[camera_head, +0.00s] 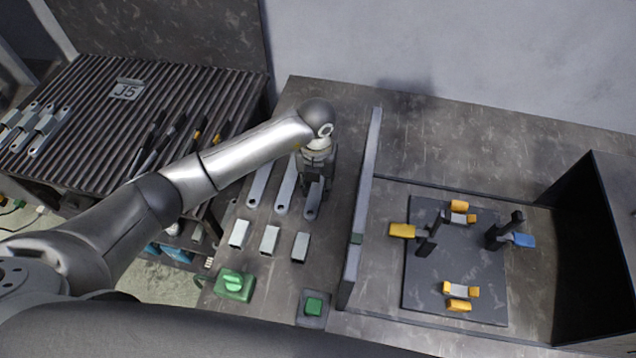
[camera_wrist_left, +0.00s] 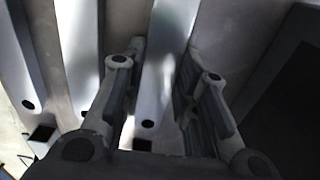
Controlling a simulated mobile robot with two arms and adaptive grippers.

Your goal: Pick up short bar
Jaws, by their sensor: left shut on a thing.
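My left gripper (camera_head: 314,190) points down over the rightmost of three flat grey metal bars. It is shut on this short bar (camera_head: 312,209), whose rounded lower end shows below the fingers; the arm hides its upper part. In the left wrist view the bar (camera_wrist_left: 164,65) runs between the two fingers (camera_wrist_left: 163,85), with a hole near its end. I cannot tell whether the bar is clear of the table. Two similar bars, the middle one (camera_head: 285,188) and the left one (camera_head: 259,184), lie beside it. My right gripper is not in view.
Small grey blocks (camera_head: 270,239) lie below the bars. A green switch (camera_head: 234,285) and a green button (camera_head: 313,307) are near the front edge. A raised grey divider (camera_head: 361,210) stands to the right, before a dark fixture plate (camera_head: 424,289) with yellow and blue clamps.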

